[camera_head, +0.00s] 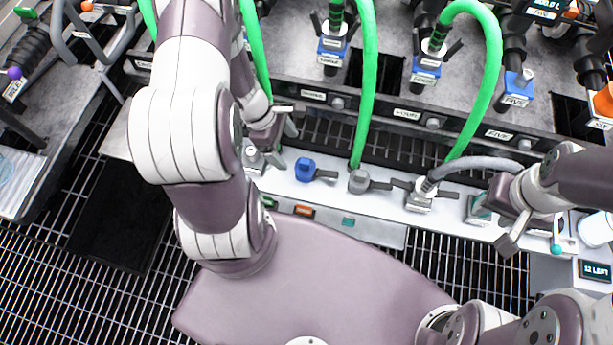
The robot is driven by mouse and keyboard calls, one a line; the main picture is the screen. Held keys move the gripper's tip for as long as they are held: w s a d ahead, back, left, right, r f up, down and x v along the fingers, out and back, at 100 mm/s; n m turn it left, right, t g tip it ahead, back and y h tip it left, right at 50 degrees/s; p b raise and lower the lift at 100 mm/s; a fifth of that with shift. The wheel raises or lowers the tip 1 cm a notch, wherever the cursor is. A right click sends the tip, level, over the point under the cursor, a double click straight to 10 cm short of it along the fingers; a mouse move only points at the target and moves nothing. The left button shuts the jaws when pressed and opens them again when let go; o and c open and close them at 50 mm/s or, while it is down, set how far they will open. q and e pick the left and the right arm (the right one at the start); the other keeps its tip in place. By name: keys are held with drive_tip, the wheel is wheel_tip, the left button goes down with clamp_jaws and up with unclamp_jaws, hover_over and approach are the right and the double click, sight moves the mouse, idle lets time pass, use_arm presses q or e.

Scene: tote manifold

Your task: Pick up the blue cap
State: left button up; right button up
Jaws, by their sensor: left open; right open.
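The blue cap (304,168) sits on the white ledge of the manifold, left of the picture's middle, with a dark tab sticking out to its right. My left gripper (283,138) is up and to the left of the blue cap, open and apart from it in the picture. My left forearm hides part of the ledge there. My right gripper (530,236) is open near the right end of the ledge, far from the blue cap. I see nothing held in either gripper.
A grey cap (358,181) with a dark tab stands right of the blue cap. A grey hose ends in a metal coupling (420,197) further right. Green hoses (367,90) hang down behind the ledge. A small sign (595,270) is at far right.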

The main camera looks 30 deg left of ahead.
sight(304, 160)
use_arm(q)
drive_tip(key=b+x, duration=0.2)
drive_tip(key=x, duration=0.5)
drive_tip(key=b+x, duration=0.1)
drive_tip(key=x, duration=0.2)
drive_tip(key=b+x, duration=0.1)
drive_tip(key=x, duration=0.1)
drive_tip(key=shift+w+d+b, duration=0.25)
drive_tip(key=shift+w+b, duration=0.1)
drive_tip(key=shift+w, duration=0.05)
use_arm(e)
wheel_tip(304, 160, down, 5)
drive_tip(key=shift+f, duration=0.15)
use_arm(q)
drive_tip(key=c, duration=1.1)
drive_tip(key=shift+r, duration=0.1)
drive_tip(key=shift+c, duration=0.2)
